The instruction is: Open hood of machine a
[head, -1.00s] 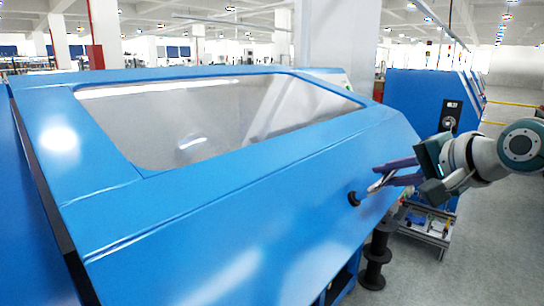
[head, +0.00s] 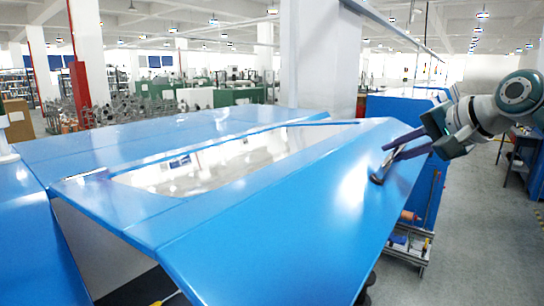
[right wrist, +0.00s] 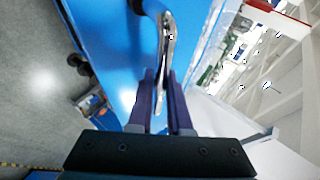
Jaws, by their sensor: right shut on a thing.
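The blue hood (head: 300,215) of the machine has a long clear window (head: 215,165) and is tilted up. A gap with a dark interior (head: 140,288) shows under its left side. The hood's metal handle (head: 377,179) is on the sloping front panel near the right end; it also shows in the right wrist view (right wrist: 168,38). My right gripper (head: 390,156) is shut on this handle, its purple fingers on either side of the bar in the right wrist view (right wrist: 166,88). My left gripper is not in view.
Another blue machine (head: 395,105) stands behind on the right. A small cart (head: 408,243) with parts stands beside the hood's right end. A white pillar (head: 318,65) rises behind the machine. Grey floor (head: 470,235) is open at the right.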

